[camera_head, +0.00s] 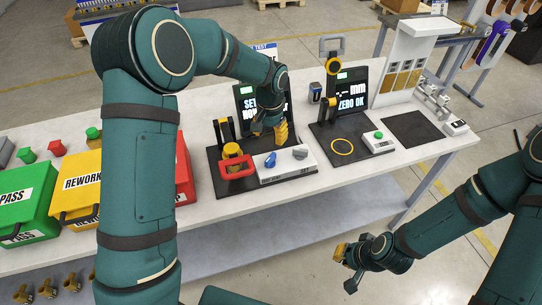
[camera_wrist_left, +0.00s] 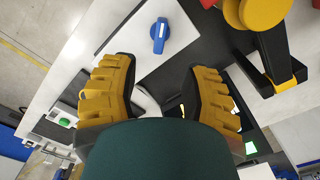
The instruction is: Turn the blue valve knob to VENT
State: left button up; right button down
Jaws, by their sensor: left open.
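The blue valve knob (camera_head: 271,160) sits on the low white panel (camera_head: 288,172) at the front of the left black fixture. In the left wrist view the blue knob (camera_wrist_left: 160,36) has a lengthwise bar with a pale mark and stands beyond the fingertips. My left gripper (camera_head: 272,132) hangs above and behind the panel, pointing down. Its yellow fingers are spread apart in the left wrist view (camera_wrist_left: 160,88), with no knob gripped. A grey knob (camera_head: 300,153) is right of the blue one. My right gripper (camera_head: 348,264) is low, in front of the bench; its opening is unclear.
A screen (camera_head: 248,98) stands behind. The right fixture has a yellow ring (camera_head: 342,146) and green button (camera_head: 378,135). Red (camera_head: 184,170), yellow (camera_head: 77,190) and green (camera_head: 24,205) boxes stand left.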

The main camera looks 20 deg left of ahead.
aim_at(271, 157)
pick_arm(q)
notch_tip(271, 157, down, 11)
jog(key=shift+w, duration=0.15)
dwell(0.4)
grip_shut()
